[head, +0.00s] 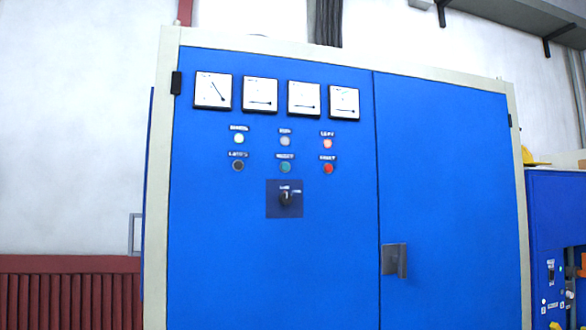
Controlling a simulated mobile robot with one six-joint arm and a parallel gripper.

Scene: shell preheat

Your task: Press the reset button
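A blue control cabinet (440,180) with a pale frame fills the middle of the head view. Its left door carries a lower row of three round buttons: a black one (238,166), a green one (285,168) and a red one (328,168). Nothing covers the buttons. My gripper is not in view.
Above the buttons are a bright whitish lamp (239,139), a grey lamp (285,141) and a reddish lamp (327,144), under several dial meters. A rotary switch (286,199) sits below. A door handle (395,260) sticks out. Another blue unit (555,220) stands right.

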